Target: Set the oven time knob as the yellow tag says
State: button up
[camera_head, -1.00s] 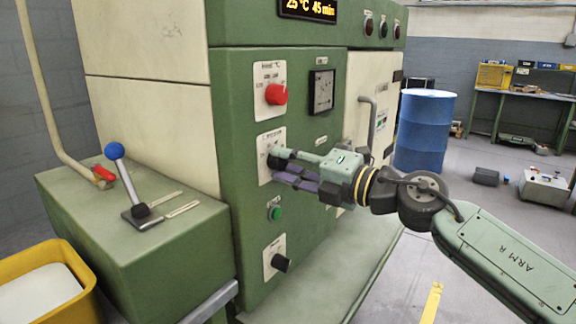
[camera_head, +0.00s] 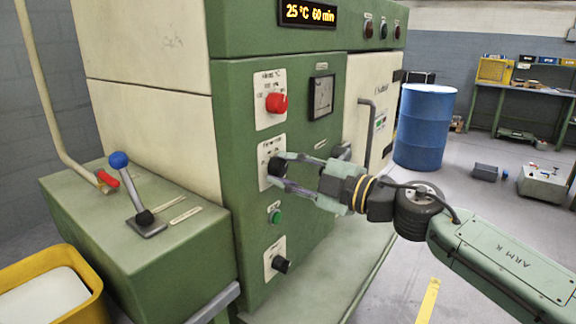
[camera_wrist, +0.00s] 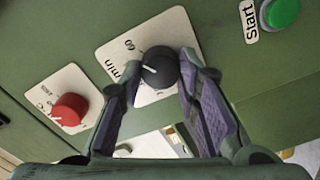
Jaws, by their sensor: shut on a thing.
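The black time knob (camera_head: 276,167) sits on a white plate on the green oven front, below a red knob. My gripper (camera_head: 281,172) reaches in from the right and is shut on the time knob. In the wrist view, its purple-padded fingers (camera_wrist: 160,72) flank the time knob (camera_wrist: 160,62), whose white mark points left, near the printed "min" and "60". The oven display (camera_head: 308,13) reads 25 °C 60 min. I cannot make out a yellow tag in either view.
The red knob (camera_head: 276,103) is above, and a green Start button (camera_head: 275,216) and another black knob (camera_head: 281,264) are below. A door handle (camera_head: 368,130) stands out to the right. A blue-topped lever (camera_head: 119,162) and yellow bin (camera_head: 88,290) are at the left.

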jog(key=shift+m, duration=0.4)
jog(key=o, duration=1.2)
jog(key=shift+c, duration=0.2)
jog(key=shift+d, duration=0.1)
jog(key=v, duration=1.2)
